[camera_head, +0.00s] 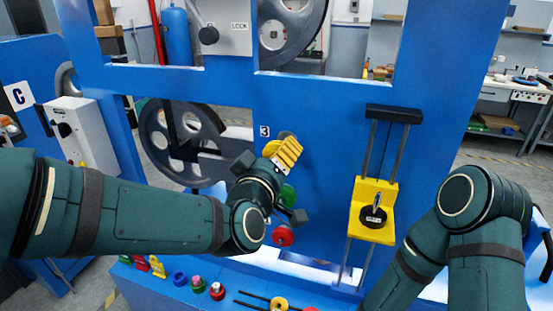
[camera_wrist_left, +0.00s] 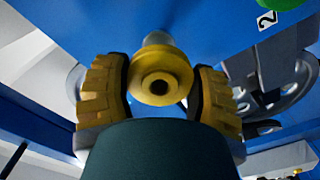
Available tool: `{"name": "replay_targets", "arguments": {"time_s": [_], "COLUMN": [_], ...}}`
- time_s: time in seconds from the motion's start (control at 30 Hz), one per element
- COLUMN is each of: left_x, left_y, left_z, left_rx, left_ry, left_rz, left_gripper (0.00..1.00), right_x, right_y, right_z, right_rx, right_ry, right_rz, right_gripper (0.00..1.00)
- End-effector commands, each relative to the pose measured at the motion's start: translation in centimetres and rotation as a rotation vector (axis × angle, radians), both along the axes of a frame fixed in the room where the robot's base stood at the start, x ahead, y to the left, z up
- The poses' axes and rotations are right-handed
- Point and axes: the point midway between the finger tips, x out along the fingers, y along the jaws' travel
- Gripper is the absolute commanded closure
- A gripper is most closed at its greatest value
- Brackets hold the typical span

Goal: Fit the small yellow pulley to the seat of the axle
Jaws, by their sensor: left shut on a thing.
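The small yellow pulley (camera_wrist_left: 160,78) sits between the ribbed yellow fingers of my left gripper (camera_wrist_left: 160,90), its round face and dark centre hole toward the wrist camera. A grey axle end (camera_wrist_left: 158,39) shows right behind it, in line with it; whether the pulley is on the axle or just in front of it I cannot tell. In the head view my left gripper (camera_head: 284,153) is at the blue panel beside the label 3, with the pulley (camera_head: 271,148) partly hidden by the fingers. My right arm shows at the right, but its gripper is out of view.
A green pulley (camera_head: 287,195) and a red pulley (camera_head: 283,235) are on the panel below my left gripper. A yellow slider block (camera_head: 374,208) on two rods stands to the right. Several small coloured parts lie on the front ledge (camera_head: 235,285). A large grey wheel (camera_head: 180,140) is at the left.

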Motion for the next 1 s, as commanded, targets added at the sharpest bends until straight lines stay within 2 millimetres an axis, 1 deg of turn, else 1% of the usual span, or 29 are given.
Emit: {"name": "replay_targets", "arguments": {"time_s": [0.37, 0.7, 1.0], "left_x": [0.01, 0.07, 0.05], "left_y": [0.0, 0.04, 0.02], "left_z": [0.09, 0.03, 0.09], "left_rx": [0.0, -0.001, 0.0], "left_ry": [-0.001, 0.0, -0.001], "left_rz": [0.0, 0.001, 0.0], "left_gripper": [0.79, 0.79, 0.79], "right_x": [0.0, 0.0, -0.01], "right_y": [0.01, 0.0, 0.0], "right_z": [0.01, -0.6, -0.54], "right_rx": [0.0, 0.0, 0.0], "right_ry": [0.0, 0.0, 0.0], "right_rz": [0.0, 0.0, 0.0], "right_gripper": [0.53, 0.53, 0.53]}}
